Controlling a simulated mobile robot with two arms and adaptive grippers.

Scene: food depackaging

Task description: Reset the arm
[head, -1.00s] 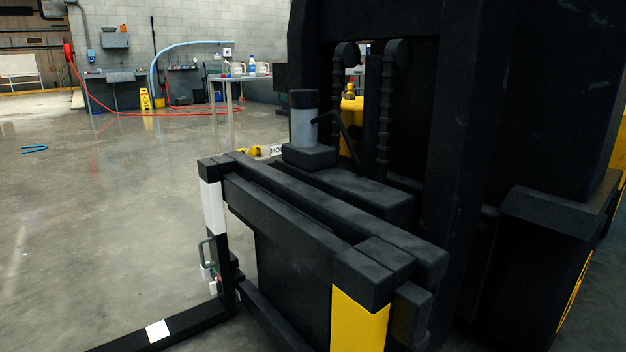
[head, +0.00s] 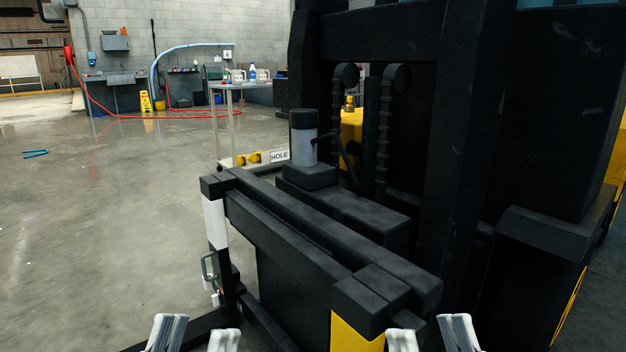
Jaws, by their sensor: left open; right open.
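My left gripper (head: 195,338) shows at the bottom edge of the head view, left of the middle. Its two light grey fingers stand apart with nothing visible between them. My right gripper (head: 431,338) shows at the bottom edge to the right. Only the finger ends of both grippers show; the rest of both arms is below the frame.
A black forklift (head: 470,110) with a carriage frame (head: 300,225) fills the right and middle, close by. A metal table (head: 238,84) with bottles stands behind it. A yellow floor sign (head: 146,101) and red hose are far back. Open concrete floor (head: 90,220) lies to the left.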

